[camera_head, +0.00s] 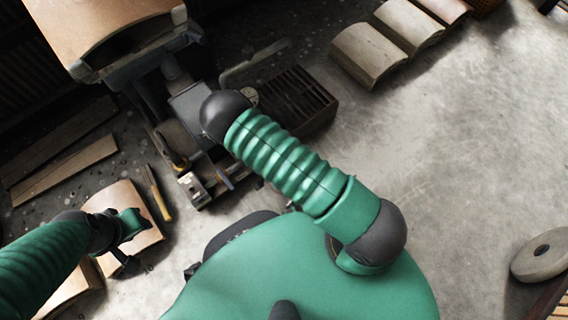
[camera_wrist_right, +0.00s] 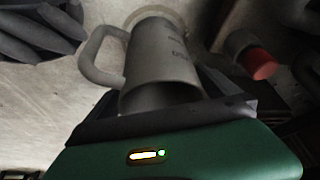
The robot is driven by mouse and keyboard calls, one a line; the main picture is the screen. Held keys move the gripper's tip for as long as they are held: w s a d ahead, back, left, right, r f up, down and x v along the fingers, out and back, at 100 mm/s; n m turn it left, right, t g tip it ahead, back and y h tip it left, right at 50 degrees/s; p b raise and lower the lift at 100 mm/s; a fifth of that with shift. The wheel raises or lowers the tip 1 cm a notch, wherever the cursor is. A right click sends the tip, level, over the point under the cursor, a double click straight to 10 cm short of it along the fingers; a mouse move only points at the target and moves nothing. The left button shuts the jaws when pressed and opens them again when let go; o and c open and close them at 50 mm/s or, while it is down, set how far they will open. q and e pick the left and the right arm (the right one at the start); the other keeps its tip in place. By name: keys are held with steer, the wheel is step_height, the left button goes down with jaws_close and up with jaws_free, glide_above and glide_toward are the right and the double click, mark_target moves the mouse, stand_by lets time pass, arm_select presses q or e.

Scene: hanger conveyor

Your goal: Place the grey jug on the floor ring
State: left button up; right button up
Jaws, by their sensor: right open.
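The grey jug (camera_wrist_right: 160,62) shows in the right wrist view, its handle to the left and its dark open mouth toward my gripper. My right gripper (camera_wrist_right: 165,112) is open, with its dark jaws close to the mouth end; I cannot tell whether they touch it. A pale curved band (camera_wrist_right: 197,38) lies around the jug's far end and may be the floor ring; the jug partly hides it. In the head view I cannot make out the jug or my right gripper. My left gripper (camera_head: 128,240) appears open and empty above a tan curved tile (camera_head: 122,198).
A cluttered metal stand (camera_head: 185,105) and a dark slotted box (camera_head: 295,100) stand beyond my right arm. Curved tiles (camera_head: 370,52) lie at the back, and a round stone with a hole (camera_head: 542,255) at the right. A red-ended cylinder (camera_wrist_right: 262,65) is right of the jug.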

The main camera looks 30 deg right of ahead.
steer(key=p+v, duration=0.8)
steer(key=v, duration=0.4)
steer(key=w+a+r+n+y, duration=0.1)
steer(key=a+r+n+y, duration=0.15)
steer(key=r, duration=0.55)
steer(key=w+a+r+n+y, duration=0.15)
steer(key=r+n, duration=0.25)
steer(key=r, duration=0.5)
steer(key=s+d+r+n, duration=0.1)
steer(key=s+r+n, duration=0.1)
steer(key=r, duration=0.3)
steer(key=s+d+r+n, duration=0.2)
steer(key=s+r+n, duration=0.1)
steer(key=r, duration=0.3)
steer(key=shift+d+r+n+t, duration=0.15)
steer(key=shift+d+n+t, duration=0.2)
steer(key=shift+n, duration=0.2)
